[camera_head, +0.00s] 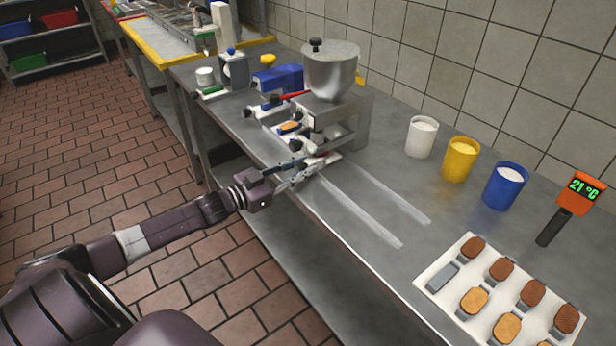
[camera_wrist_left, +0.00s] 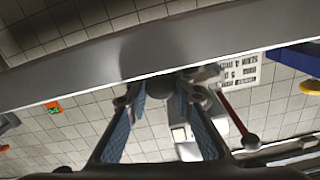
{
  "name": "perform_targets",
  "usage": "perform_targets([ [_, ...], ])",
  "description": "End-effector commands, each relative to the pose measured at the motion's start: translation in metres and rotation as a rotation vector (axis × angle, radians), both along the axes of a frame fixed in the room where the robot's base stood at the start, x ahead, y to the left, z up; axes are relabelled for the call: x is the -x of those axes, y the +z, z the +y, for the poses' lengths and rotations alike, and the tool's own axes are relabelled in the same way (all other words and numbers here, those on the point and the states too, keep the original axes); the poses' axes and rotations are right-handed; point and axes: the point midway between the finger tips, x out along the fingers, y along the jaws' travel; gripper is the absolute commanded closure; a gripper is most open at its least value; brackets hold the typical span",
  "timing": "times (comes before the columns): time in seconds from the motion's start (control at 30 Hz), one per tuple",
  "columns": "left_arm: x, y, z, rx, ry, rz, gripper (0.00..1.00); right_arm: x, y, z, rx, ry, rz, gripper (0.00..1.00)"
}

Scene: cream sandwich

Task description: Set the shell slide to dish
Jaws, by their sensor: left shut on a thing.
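The steel machine with a round hopper (camera_head: 330,70) stands on the metal counter. At its foot, a pale slide-like plate (camera_head: 328,158) sits beside two light rails on the counter; I cannot be sure that this is the shell slide. My left gripper (camera_head: 300,174) reaches in from the left at the plate's near end. In the left wrist view its blue-padded fingers close in on a dark round knob (camera_wrist_left: 160,86). What the knob is joined to is largely hidden. An orange-brown piece (camera_head: 289,127) lies on the machine just behind the gripper. No dish can be made out clearly.
A white tray (camera_head: 437,292) of brown and tan pieces lies at the right front. White (camera_head: 421,138), yellow (camera_head: 460,160) and blue (camera_head: 504,186) tubs stand along the wall. The counter between machine and tray is clear.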

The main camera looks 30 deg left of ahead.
Motion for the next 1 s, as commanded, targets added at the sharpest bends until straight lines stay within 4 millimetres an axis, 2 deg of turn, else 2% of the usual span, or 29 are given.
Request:
perform_targets([
  [0.43, -0.0029, 0.0011, 0.0083, -0.005, 0.011, 0.000, 1.00, 0.0002, -0.0011, -0.0043, 0.004, 0.003, 0.000, 0.60],
  [0.47, -0.0030, 0.0013, 0.0085, -0.005, 0.011, 0.000, 0.75, 0.0002, -0.0011, -0.0042, 0.004, 0.003, 0.000, 0.60],
  [0.6, -0.0027, 0.0011, 0.0078, -0.003, 0.009, 0.000, 0.60, 0.0003, -0.0012, -0.0041, 0.004, 0.003, 0.000, 0.60],
  [1.0, 0.0031, -0.0013, 0.0069, -0.001, 0.005, 0.004, 0.60, 0.0009, -0.0014, -0.0025, 0.002, 0.001, 0.002, 0.60],
])
